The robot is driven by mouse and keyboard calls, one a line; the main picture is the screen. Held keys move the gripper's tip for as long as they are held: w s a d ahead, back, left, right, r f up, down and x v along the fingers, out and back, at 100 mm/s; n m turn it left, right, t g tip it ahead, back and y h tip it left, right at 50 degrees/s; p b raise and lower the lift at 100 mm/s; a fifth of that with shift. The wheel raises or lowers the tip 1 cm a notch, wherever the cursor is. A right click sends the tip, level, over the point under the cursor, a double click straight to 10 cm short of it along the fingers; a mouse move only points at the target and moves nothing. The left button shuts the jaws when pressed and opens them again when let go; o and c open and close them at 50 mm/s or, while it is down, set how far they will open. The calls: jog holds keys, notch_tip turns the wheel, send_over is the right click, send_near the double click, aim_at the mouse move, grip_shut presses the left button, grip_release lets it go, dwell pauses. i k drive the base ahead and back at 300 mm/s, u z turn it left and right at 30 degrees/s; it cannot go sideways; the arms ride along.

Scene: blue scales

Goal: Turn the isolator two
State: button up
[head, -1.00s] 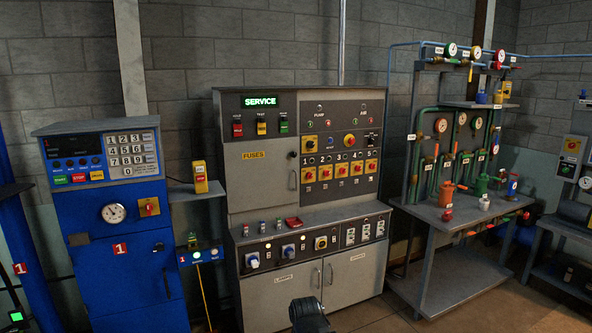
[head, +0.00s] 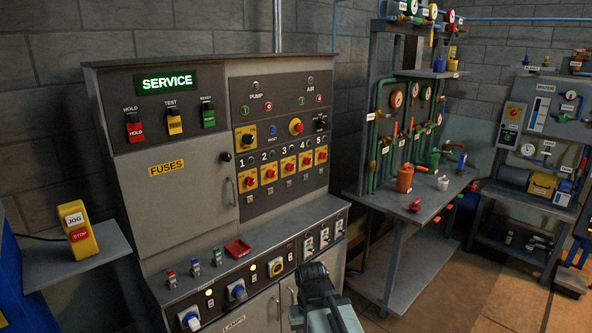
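A row of yellow isolators with red knobs, numbered 1 to 5, runs across the dark panel on the right of the grey cabinet (head: 185,230). Isolator two (head: 269,174) is second from the left, between isolator one (head: 250,180) and isolator three (head: 287,167). Its knob is too small for me to tell which way it points. My gripper (head: 313,272) is at the bottom middle, in front of the cabinet's lower edge, below and right of isolator two and apart from it. Its fingers cannot be made out.
A sloping ledge with small switches and a red tray (head: 238,248) juts out below the panel. A yellow jog/stop box (head: 77,230) stands on a shelf (head: 75,264) at left. A pipe bench (head: 405,200) stands at right. Tiled floor is free in front of it.

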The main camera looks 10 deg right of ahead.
aim_at(270, 173)
jog(key=u, duration=0.2)
jog(key=k, duration=0.8)
jog(key=z, duration=0.2)
jog(key=i, duration=0.8)
jog(key=u, duration=0.45)
jog(key=k, duration=1.25)
jog(key=u, duration=0.2)
jog(key=i, duration=0.45)
jog(key=z, duration=0.55)
jog(key=i, duration=1.65)
jog(key=u, duration=0.5)
